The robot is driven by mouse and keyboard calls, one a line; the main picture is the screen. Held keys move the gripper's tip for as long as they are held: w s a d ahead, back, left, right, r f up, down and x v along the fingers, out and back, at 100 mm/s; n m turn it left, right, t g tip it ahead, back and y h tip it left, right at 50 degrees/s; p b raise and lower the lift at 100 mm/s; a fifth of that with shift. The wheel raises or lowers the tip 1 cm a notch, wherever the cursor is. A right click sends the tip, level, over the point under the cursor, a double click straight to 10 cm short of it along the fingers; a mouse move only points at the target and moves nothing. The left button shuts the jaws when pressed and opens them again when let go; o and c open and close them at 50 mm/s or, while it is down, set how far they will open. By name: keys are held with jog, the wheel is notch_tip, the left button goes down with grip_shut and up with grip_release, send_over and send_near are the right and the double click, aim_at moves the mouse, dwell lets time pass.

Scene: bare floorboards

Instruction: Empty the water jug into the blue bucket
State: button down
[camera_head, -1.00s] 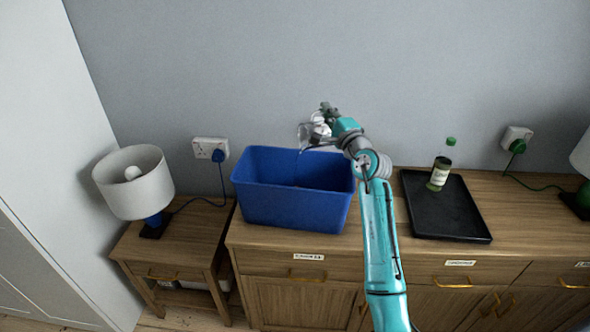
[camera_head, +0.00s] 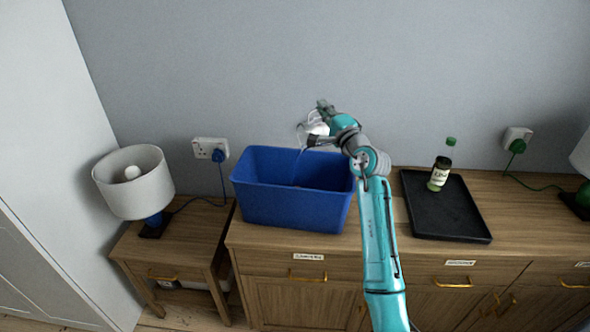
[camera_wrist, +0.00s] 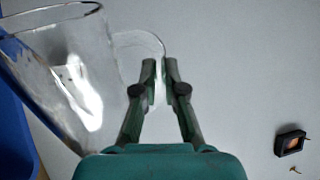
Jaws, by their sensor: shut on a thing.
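The clear glass water jug (camera_head: 309,130) is tilted over the blue bucket (camera_head: 265,207), its mouth toward the left. My gripper (camera_wrist: 159,72) is shut on the jug's handle (camera_wrist: 150,38) in the wrist view, with the jug body (camera_wrist: 72,75) at left. The bucket's blue side also shows at the wrist view's left edge (camera_wrist: 12,135). How much water is in the jug or the bucket cannot be told.
The bucket stands on a wooden cabinet (camera_head: 375,245). A black tray (camera_head: 455,228) holding a green-capped bottle (camera_head: 440,173) lies to its right. A lamp (camera_head: 135,185) stands on a lower side table at left. The wall is close behind.

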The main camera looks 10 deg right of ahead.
jog(key=shift+s+a+r+n, duration=0.15)
jog(key=shift+a+r+n, duration=0.25)
jog(key=shift+a+n, duration=0.45)
